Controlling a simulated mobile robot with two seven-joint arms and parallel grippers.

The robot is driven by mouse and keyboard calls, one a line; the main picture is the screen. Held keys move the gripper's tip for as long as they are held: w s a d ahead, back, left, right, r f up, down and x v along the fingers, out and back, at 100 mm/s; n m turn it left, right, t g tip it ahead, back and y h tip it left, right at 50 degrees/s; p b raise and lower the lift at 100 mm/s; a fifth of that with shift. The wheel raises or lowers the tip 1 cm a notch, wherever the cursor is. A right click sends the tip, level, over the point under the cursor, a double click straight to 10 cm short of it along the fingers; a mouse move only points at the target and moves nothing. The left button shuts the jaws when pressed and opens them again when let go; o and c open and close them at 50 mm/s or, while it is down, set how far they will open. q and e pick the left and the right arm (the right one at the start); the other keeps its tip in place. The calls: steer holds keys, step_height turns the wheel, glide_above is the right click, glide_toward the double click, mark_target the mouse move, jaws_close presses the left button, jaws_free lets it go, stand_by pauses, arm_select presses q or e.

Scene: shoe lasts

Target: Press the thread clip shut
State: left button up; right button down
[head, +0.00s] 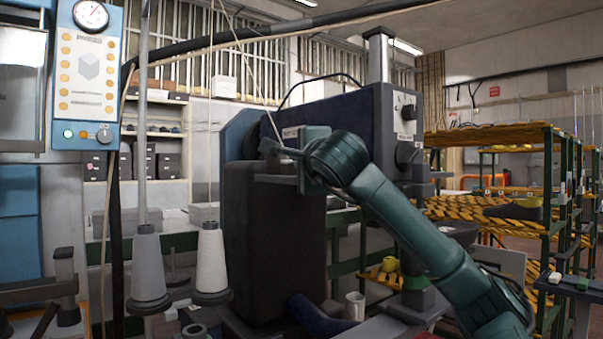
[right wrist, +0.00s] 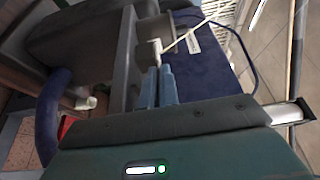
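The thread clip (right wrist: 147,52) is a small pale piece on a grey bracket in the right wrist view, with a light thread running from it to the upper right. My right gripper (right wrist: 158,69) has its two blue-grey fingers side by side with almost no gap, tips right at the clip. I cannot tell whether they touch it, or whether the clip is open or shut. In the head view my right gripper (head: 279,158) is at the machine's upper front, by the bracket, and largely hides the clip. My left gripper is not in view.
The dark machine (head: 290,235) fills the middle. A white thread cone (head: 211,262) and a grey cone (head: 147,268) stand at its left on spindles. A press panel (head: 88,80) is at the far left. Yellow-shelved racks (head: 490,135) stand at the right.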

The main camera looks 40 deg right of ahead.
stand_by(0.5)
steer(key=c, duration=1.7)
jaws_free()
